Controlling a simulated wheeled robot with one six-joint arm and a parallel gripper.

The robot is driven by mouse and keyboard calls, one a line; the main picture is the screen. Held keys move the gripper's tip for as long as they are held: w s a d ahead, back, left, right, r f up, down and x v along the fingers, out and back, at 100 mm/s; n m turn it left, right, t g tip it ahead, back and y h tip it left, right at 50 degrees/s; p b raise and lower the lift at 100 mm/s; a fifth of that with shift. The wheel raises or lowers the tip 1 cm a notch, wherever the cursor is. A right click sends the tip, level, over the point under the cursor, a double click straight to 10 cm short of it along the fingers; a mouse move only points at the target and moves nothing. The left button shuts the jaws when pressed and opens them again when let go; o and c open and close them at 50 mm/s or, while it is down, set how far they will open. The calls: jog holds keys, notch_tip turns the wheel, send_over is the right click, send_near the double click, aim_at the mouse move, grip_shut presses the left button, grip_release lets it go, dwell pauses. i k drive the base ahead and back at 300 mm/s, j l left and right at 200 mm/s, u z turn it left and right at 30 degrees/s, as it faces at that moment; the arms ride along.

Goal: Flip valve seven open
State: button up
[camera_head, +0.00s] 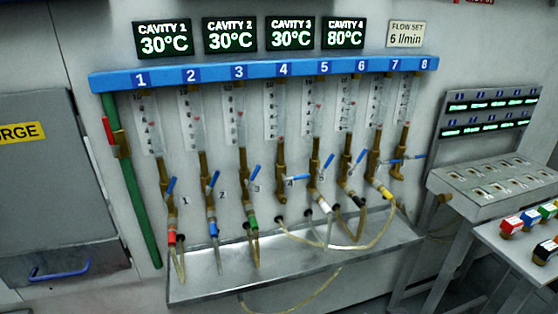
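A row of flow meters with brass valves and blue lever handles hangs under a blue rail (262,75) numbered 1 to 8. The seventh column has a brass pipe (374,165) with a yellow-collared hose at its foot. Its blue lever (389,161) appears to lie roughly horizontal, across the pipe, close to the eighth column's lever (414,157), also horizontal. Valve four's lever (297,181) is horizontal too. The levers of valves one, two, three, five and six (358,157) point steeply up. My gripper is not in view.
A metal trough (215,284) runs below the valves, with hoses looping over it. A grey panel (485,185) and a table with coloured blocks (512,225) stand at the right. A grey cabinet (45,185) with a blue handle is at the left.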

aim_at(394, 161)
jog(key=u, duration=0.6)
jog(key=i+l+z, duration=0.15)
jog(key=i+z, duration=0.2)
jog(key=i+l+z, duration=0.1)
jog(key=z, duration=0.25)
jog(key=i+z, duration=0.35)
jog(key=i+j, duration=0.05)
